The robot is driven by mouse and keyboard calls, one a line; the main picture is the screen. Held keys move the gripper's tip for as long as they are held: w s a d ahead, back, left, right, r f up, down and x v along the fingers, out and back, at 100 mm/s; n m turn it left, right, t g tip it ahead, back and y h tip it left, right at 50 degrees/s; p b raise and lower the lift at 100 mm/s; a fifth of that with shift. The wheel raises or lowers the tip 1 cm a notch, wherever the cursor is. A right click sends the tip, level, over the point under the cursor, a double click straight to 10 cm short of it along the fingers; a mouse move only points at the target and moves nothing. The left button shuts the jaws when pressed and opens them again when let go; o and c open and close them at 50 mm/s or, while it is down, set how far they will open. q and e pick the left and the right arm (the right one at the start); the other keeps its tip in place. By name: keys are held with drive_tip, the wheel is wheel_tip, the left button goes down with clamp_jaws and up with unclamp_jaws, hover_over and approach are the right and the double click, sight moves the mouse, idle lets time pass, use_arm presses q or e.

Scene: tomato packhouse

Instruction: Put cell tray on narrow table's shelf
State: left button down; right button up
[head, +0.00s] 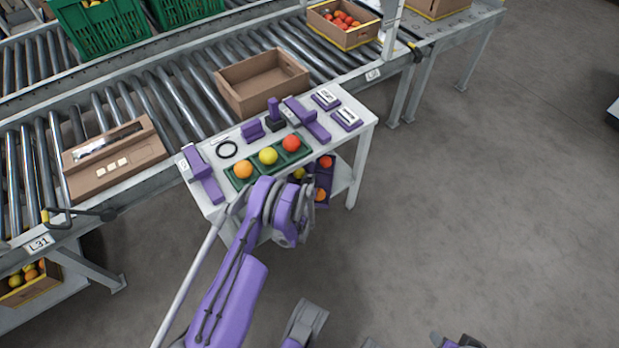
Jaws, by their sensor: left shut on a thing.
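The narrow table (222,197) is white and stands against the conveyor, with a lower shelf (342,176) under its top. A dark purple cell tray (325,180) with red, yellow and orange tomatoes shows at the level of the shelf, below the table's front edge. My left gripper (304,208) is at the near side of this tray and shut on it. My own wrist hides the fingertips and part of the tray. I cannot tell whether the tray rests on the shelf or is held just above it.
On the table top are a green tray (258,179) with three tomatoes, purple fixtures (204,180), a black ring (227,149) and label cards (326,98). Cardboard boxes (262,82) and green crates (105,28) stand on the conveyor behind.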

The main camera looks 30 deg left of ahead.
use_arm(q)
drive_tip(key=shift+f, duration=0.6)
drive_tip(key=c, duration=0.7)
unclamp_jaws()
drive_tip(key=shift+o, duration=0.2)
drive_tip(key=shift+s+r, duration=0.1)
